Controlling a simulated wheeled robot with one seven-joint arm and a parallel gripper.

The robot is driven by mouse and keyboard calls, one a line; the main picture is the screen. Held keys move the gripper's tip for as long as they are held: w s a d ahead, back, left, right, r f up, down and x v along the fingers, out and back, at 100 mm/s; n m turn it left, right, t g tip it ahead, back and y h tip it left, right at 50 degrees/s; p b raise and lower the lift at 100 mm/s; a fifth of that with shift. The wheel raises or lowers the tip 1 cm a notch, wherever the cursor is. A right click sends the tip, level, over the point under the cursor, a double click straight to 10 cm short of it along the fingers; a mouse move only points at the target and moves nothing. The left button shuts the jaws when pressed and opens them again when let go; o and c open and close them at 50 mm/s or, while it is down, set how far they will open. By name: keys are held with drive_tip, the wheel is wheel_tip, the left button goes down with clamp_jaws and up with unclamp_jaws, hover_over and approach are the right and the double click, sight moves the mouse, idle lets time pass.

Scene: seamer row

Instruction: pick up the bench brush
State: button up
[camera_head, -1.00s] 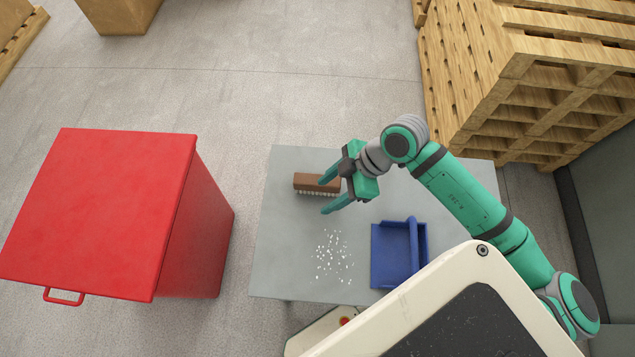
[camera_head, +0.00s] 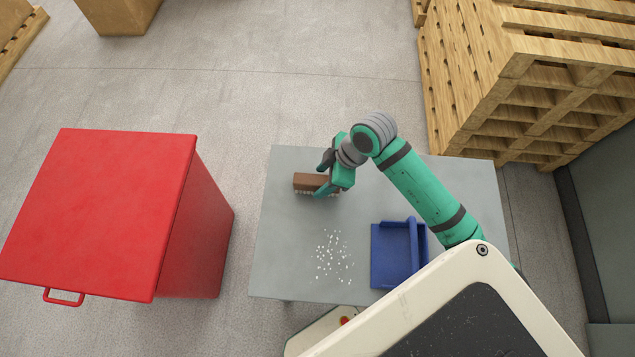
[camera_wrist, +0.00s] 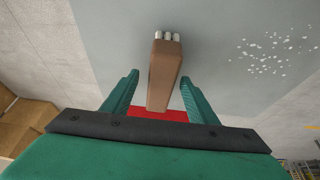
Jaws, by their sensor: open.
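The bench brush (camera_head: 307,181) has a brown block with pale bristles and lies on the grey table near its far left part. In the wrist view the brown brush (camera_wrist: 165,72) stands out between the two green fingers, with a gap on each side. My gripper (camera_head: 322,178) is open, and its fingers are around the right end of the brush. My gripper also shows in the wrist view (camera_wrist: 160,95). The fingers hide part of the brush's right end in the head view.
A blue dustpan (camera_head: 391,262) lies on the grey table (camera_head: 280,265), with white scraps (camera_head: 333,258) to its left. A red bin (camera_head: 105,215) stands left of the table. Stacked wooden pallets (camera_head: 535,80) stand at the back right. Floor behind the table is clear.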

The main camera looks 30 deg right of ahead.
sight(321, 181)
drive_tip(key=shift+x, duration=1.65)
drive_tip(key=shift+a, duration=0.2)
drive_tip(key=c, duration=1.2)
drive_tip(key=shift+s, duration=0.1)
drive_tip(key=shift+r, duration=0.15)
drive_tip(key=shift+d+r, duration=0.1)
drive_tip(key=shift+r, duration=0.4)
wheel_tip(321, 181, up, 2)
drive_tip(key=shift+r, duration=0.15)
drive_tip(key=s+d+r, duration=0.1)
drive_tip(key=s+r, duration=0.2)
drive_tip(key=s, duration=0.1)
drive_tip(key=s+d+r, duration=0.1)
drive_tip(key=s+r, duration=0.2)
drive_tip(key=s, duration=0.2)
drive_tip(key=s+d+r, duration=0.2)
drive_tip(key=s+r, duration=0.1)
drive_tip(key=s, duration=0.1)
drive_tip(key=shift+s+r, duration=0.2)
drive_tip(key=shift+r, duration=0.1)
